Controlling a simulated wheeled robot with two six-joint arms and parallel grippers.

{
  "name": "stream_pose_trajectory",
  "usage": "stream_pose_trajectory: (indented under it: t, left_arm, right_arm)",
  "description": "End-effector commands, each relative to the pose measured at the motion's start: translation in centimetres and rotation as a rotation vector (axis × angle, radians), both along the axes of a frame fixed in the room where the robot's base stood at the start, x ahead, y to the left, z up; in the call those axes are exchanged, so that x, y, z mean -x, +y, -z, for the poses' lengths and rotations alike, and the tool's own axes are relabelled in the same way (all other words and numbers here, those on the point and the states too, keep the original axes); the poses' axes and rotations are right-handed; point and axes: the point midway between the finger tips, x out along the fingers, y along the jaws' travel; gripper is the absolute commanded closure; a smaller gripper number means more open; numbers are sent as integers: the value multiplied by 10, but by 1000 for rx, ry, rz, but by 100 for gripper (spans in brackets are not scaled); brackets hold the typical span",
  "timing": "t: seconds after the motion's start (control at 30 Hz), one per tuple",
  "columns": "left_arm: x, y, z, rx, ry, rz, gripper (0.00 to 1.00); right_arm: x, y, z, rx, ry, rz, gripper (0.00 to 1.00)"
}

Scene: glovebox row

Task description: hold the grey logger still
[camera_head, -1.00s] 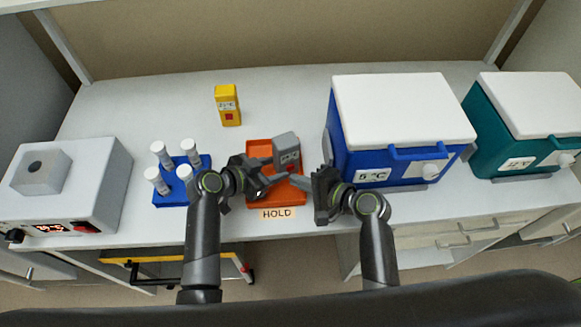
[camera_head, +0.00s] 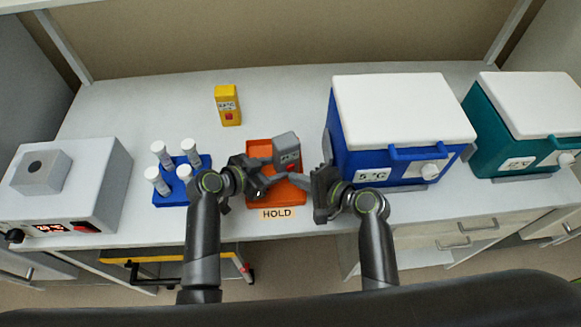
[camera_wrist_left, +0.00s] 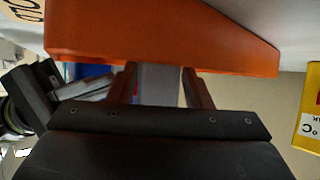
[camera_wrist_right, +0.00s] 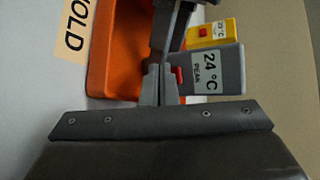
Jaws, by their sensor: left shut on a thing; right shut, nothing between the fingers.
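The grey logger (camera_head: 286,144) stands upright over the orange tray (camera_head: 260,152), held by my left gripper (camera_head: 275,170). In the left wrist view its grey body (camera_wrist_left: 159,84) is between the two fingers. In the right wrist view the logger (camera_wrist_right: 222,75) shows "24 °C PEAK" and a red button (camera_wrist_right: 180,75). My right gripper (camera_head: 297,181) is shut and empty, with its fingertips (camera_wrist_right: 160,72) close beside that button; I cannot tell whether they touch. A "HOLD" label (camera_head: 277,213) is in front of the tray.
A yellow logger (camera_head: 228,104) stands behind the tray. A blue rack (camera_head: 170,198) with several white-capped tubes is at the left, beside a white device (camera_head: 105,185). A blue cool box (camera_head: 350,150) is close on the right, with a teal box (camera_head: 484,130) beyond.

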Motion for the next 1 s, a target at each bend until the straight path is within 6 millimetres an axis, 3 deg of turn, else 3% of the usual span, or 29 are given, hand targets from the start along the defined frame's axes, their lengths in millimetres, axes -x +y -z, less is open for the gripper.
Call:
stream_pose_trajectory:
  t: [1.0]
  left_arm:
    - [0,0,0,1,-1,0,68]
  right_arm:
    - [-10,3,0,0,0,0,100]
